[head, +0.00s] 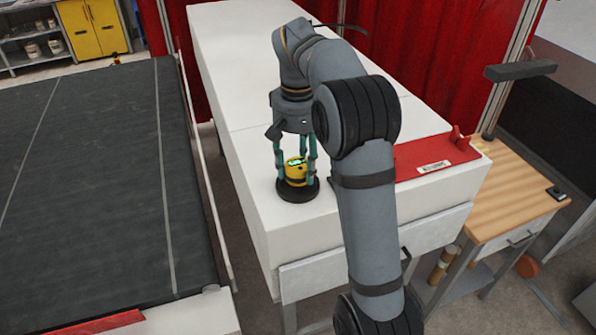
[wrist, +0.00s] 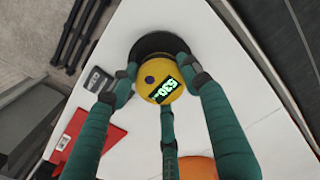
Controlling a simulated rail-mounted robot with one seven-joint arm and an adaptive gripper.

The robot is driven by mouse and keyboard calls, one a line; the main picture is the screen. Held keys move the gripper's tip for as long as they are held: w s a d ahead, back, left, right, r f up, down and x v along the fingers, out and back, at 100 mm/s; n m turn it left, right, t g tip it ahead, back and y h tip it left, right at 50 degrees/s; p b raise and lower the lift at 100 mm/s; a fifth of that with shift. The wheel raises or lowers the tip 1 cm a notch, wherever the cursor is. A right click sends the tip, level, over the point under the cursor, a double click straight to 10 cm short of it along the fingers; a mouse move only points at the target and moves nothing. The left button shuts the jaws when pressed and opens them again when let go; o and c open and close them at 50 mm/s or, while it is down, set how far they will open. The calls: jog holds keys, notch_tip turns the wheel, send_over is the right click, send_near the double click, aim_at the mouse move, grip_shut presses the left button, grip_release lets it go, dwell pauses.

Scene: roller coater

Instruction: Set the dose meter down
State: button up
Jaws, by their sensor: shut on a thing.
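The dose meter (head: 296,172) is a small yellow rounded device with a lit green display. It also shows in the wrist view (wrist: 152,74), its digits facing the camera. My gripper (head: 296,162) has its teal fingers closed around the meter from above. In the wrist view, fingers reach it from the left, the right and below. A round black base (head: 298,193) lies on the white counter (head: 256,165) directly under the meter; its rim shows in the wrist view (wrist: 152,42). I cannot tell whether the meter touches the base.
A red panel (head: 435,158) with a white label lies at the counter's right end. A wooden side table (head: 507,190) stands to the right. A large dark table (head: 85,190) is at left, across a gap. The white counter top behind the gripper is clear.

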aim_at(298, 178)
notch_tip(298, 178, down, 2)
jog(key=shift+f, duration=0.15)
jog(key=shift+s+f+b, duration=0.15)
jog(key=shift+f+b, duration=0.25)
jog(key=shift+f, duration=0.05)
jog(key=o, duration=1.3)
jog(key=shift+s, duration=0.15)
jog(key=o, duration=0.3)
jog(key=shift+f, duration=0.2)
jog(key=shift+r, duration=0.1)
jog(key=r+p, duration=0.1)
jog(key=r, duration=0.3)
jog(key=r+p, duration=0.2)
jog(key=r, duration=0.2)
jog(key=r+p, duration=0.2)
jog(key=r, duration=0.3)
jog(key=shift+w+r, duration=0.1)
jog(key=shift+w, duration=0.15)
